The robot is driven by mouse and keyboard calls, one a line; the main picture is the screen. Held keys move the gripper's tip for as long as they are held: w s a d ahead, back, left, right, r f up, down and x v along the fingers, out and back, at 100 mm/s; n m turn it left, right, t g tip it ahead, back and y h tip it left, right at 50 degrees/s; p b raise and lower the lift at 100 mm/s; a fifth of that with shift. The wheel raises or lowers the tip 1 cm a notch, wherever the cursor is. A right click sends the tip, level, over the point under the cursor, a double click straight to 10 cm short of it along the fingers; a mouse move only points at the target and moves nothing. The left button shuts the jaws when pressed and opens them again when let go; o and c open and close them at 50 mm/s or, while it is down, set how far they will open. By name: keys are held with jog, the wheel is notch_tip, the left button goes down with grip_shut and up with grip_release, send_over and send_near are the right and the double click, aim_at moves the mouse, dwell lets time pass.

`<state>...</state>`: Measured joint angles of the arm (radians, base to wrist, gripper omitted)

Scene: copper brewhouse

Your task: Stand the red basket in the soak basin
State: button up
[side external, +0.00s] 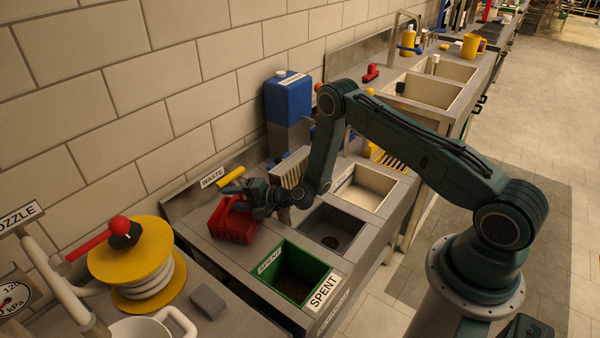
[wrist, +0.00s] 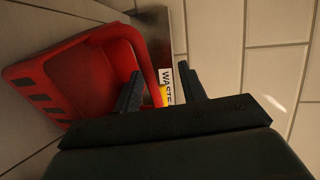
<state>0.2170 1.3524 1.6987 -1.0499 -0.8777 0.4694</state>
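The red basket (side external: 232,226) is by the wall end of the counter, near the WASTE label, left of the basins. My gripper (side external: 247,190) is at its upper edge. In the wrist view the basket (wrist: 85,70) fills the left side. My gripper (wrist: 160,88) has its fingers spread, one over the basket's inside and one beyond its rim, with the rim and something yellow between them. Contact cannot be made out. A grey basin (side external: 325,218) and a cream basin (side external: 352,202) lie to the right; no soak label is readable.
A green SPENT bin (side external: 290,288) is at the counter's front. A blue container (side external: 287,98) stands against the wall behind. A yellow hose reel (side external: 130,250) is at left. The grey and cream basins look free of large objects.

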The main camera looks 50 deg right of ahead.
jog(key=shift+o, duration=1.3)
jog(key=shift+s, duration=0.1)
jog(key=v, duration=0.7)
jog(key=shift+s+d+r, duration=0.15)
jog(key=shift+d+r, duration=0.1)
jog(key=shift+d, duration=0.15)
jog(key=x, duration=0.7)
jog(key=shift+a+f, duration=0.2)
jog(key=shift+a, duration=0.1)
jog(key=shift+a, duration=0.1)
